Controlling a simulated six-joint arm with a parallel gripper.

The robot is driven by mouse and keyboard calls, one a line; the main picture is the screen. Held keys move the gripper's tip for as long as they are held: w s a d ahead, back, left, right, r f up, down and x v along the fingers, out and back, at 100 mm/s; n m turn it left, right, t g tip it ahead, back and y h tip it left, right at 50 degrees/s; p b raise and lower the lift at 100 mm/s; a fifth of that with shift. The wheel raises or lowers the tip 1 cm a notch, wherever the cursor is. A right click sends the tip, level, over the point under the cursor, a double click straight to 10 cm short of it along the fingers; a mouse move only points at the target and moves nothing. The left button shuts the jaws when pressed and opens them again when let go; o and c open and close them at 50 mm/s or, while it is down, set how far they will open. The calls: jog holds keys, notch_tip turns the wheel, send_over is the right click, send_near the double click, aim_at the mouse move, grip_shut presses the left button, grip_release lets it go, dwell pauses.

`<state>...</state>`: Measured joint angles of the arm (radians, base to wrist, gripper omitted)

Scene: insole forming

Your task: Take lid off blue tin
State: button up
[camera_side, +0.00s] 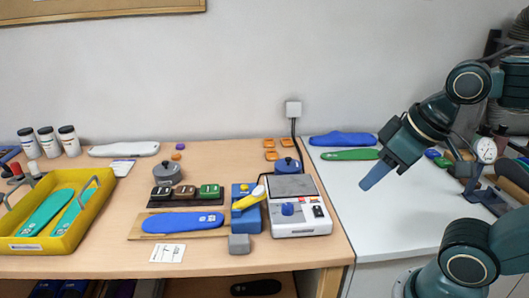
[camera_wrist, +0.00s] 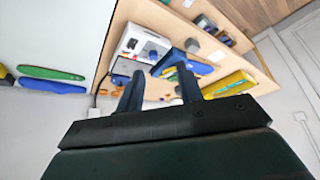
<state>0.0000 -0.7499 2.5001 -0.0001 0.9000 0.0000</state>
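A second grey round tin with a dark reddish knob (camera_side: 168,175) stands further left. Both lids are on. My gripper (camera_side: 366,186) hangs in the air over the white table to the right, apart from both tins. In the wrist view my gripper (camera_wrist: 160,76) shows two dark fingers spread apart with nothing between them. I cannot make out the blue-knobbed tin clearly there.
A white device with a grey plate (camera_side: 301,222) stands in front of the blue-knobbed tin, beside a blue block with a yellow piece (camera_side: 248,200). Orange pieces (camera_side: 270,155) lie near the tin. A yellow tray (camera_side: 75,236) is at left. A cable (camera_side: 296,138) hangs behind.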

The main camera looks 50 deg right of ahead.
jog(key=o, duration=1.4)
jog(key=w+d+r+m+g, duration=0.1)
jog(key=w+d+r+m, duration=0.15)
jog(key=w, duration=0.45)
jog(key=w+d+r+m+g, duration=0.1)
jog(key=w+d+m, duration=0.2)
jog(key=w, duration=0.4)
jog(key=w+d+r+m+g, duration=0.1)
jog(key=w+d+r+m, duration=0.15)
jog(key=w, duration=0.35)
jog(key=w+d+f+m+g, duration=0.2)
jog(key=w+d+f+m, duration=0.8)
jog(key=w+d+f, duration=0.3)
jog(key=w+d, duration=0.2)
jog(key=d, duration=0.2)
jog(key=shift+w+f+g, duration=0.15)
jog(key=shift+w+g, duration=0.1)
jog(key=shift+g, duration=0.05)
jog(key=shift+f, duration=0.15)
